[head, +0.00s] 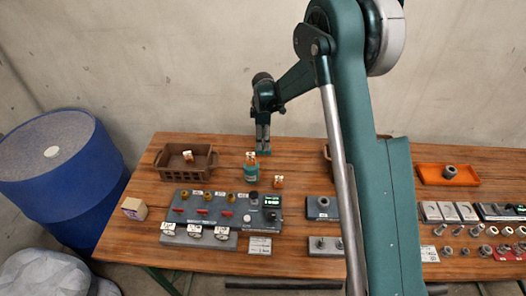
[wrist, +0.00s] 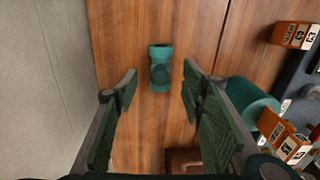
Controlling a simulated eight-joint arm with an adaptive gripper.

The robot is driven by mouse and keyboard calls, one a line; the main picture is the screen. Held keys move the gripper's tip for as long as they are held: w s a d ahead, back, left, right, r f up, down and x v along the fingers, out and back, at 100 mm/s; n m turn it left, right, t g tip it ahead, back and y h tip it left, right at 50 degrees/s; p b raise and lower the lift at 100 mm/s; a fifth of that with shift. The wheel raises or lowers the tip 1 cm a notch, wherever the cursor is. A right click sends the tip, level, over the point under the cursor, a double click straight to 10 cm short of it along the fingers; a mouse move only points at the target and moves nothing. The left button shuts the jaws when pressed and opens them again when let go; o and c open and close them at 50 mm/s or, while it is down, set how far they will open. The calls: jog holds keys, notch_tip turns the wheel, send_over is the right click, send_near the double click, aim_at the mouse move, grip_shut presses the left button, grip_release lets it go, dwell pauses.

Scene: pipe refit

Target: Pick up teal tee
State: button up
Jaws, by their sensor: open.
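The teal tee (wrist: 161,70) lies on the wooden table in the wrist view, centred between the fingertips of my gripper (wrist: 160,78). The fingers stand apart on its left and right, with clear gaps and nothing held. In the head view my gripper (head: 263,137) points down over the back part of the table. A small teal patch, likely the tee (head: 264,152), shows just under the fingertips, mostly hidden. The tee's exact height below the fingers is hard to tell.
A teal cylinder (head: 250,174) with an orange-labelled block stands close by, right of the fingers in the wrist view (wrist: 248,98). A brown crate (head: 165,174) sits left. A valve panel (head: 240,213) lies in front. An orange tray (head: 430,180) is far right.

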jog(key=shift+f+b, duration=0.35)
jog(key=shift+f, duration=2.25)
jog(key=c, duration=1.1)
